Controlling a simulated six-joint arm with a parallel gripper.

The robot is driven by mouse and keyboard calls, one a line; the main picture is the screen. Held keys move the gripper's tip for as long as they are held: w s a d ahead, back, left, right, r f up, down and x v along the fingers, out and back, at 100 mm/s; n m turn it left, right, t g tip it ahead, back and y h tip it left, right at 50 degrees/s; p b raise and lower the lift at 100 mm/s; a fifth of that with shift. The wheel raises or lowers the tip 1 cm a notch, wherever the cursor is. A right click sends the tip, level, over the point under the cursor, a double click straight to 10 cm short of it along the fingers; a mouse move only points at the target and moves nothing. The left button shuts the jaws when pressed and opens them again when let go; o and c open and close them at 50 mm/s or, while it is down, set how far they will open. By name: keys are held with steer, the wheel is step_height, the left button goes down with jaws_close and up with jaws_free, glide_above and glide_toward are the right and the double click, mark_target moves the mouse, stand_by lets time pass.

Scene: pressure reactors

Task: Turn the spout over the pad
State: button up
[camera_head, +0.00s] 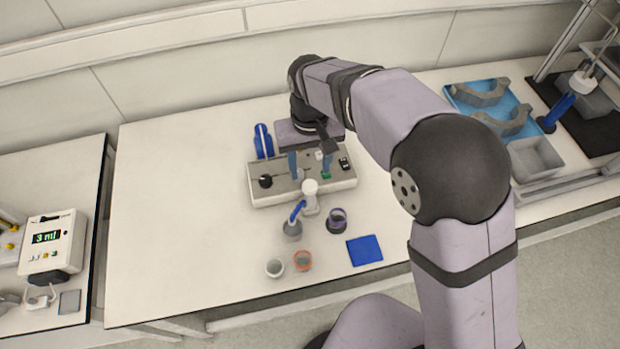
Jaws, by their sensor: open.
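The spout (298,210) is a short blue tube on a white head (310,188) at the front of a grey-topped white unit (260,195). It points down and left, with its tip above or at a grey vessel (292,231). The pad (364,250) is a flat blue square on the bench, to the right and front of the spout. My gripper (310,166) is open, fingers down above the unit's top, behind the spout and apart from it. Whether the fingers touch anything on the unit cannot be told.
A dark-rimmed cup (336,221) stands between spout and pad. A red-rimmed cup (303,260) and a pale cup (274,268) stand in front. A blue bottle (263,142) is behind the unit. A blue tray (475,92) lies right. The bench's left side is clear.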

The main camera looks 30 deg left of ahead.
mark_target(310, 184)
steer(key=shift+f+p, duration=1.1)
steer(key=shift+f, duration=2.25)
jaws_close()
